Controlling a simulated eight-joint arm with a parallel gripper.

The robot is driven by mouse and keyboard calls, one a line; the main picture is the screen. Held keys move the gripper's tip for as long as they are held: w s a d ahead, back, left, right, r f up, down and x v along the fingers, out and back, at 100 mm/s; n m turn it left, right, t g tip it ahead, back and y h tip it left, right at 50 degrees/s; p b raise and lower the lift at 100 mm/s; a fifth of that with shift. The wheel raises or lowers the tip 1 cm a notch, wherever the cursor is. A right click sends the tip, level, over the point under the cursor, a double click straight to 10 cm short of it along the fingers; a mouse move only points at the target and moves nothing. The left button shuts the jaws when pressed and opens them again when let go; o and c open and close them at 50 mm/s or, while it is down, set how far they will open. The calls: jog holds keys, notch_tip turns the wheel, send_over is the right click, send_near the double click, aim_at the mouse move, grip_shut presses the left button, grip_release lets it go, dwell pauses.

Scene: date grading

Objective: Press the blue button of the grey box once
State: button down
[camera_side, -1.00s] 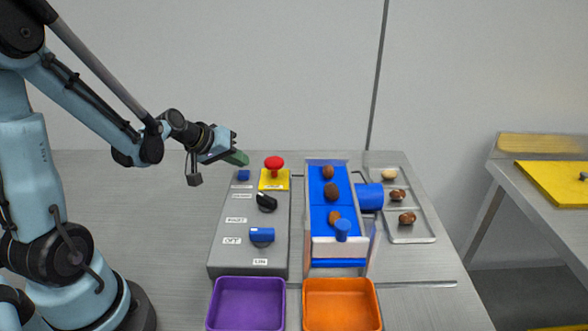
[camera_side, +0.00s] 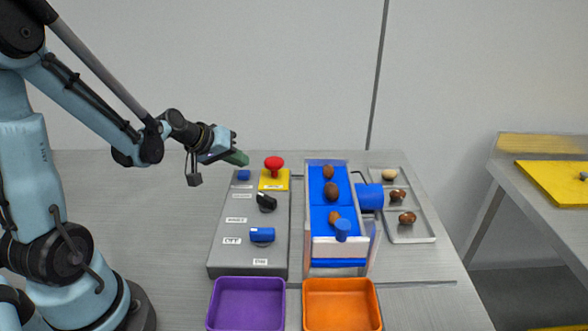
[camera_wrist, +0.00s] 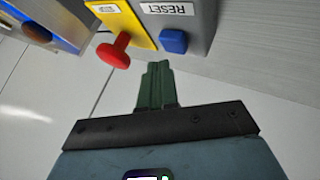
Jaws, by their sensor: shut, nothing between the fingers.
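The grey box (camera_side: 228,258) stands on the table with labelled controls on its sloped top. Its blue button (camera_side: 243,175) is at the far left corner; it also shows in the wrist view (camera_wrist: 174,41) beside a RESET label. My gripper (camera_side: 240,158) is shut and empty, its green fingers just above and behind the blue button in the side view. In the wrist view the fingertips (camera_wrist: 158,70) are apart from the button, a little below it in the picture. A blue switch (camera_side: 262,235) sits near the box's front.
A red mushroom button (camera_side: 274,163) on a yellow plate (camera_side: 268,184) stands beside the blue button. A black knob (camera_side: 266,202) is nearer. A blue conveyor (camera_side: 319,217) with dates, a grey tray (camera_side: 420,232), a purple bin (camera_side: 247,283) and an orange bin (camera_side: 342,285) are around.

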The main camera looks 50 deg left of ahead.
aim_at(240, 174)
jog(key=shift+f, duration=0.15)
jog(key=shift+f, duration=0.3)
jog(key=shift+f, duration=0.4)
dwell(0.7)
dwell(0.4)
jog(key=shift+r, duration=0.85)
jog(key=shift+r, duration=2.5)
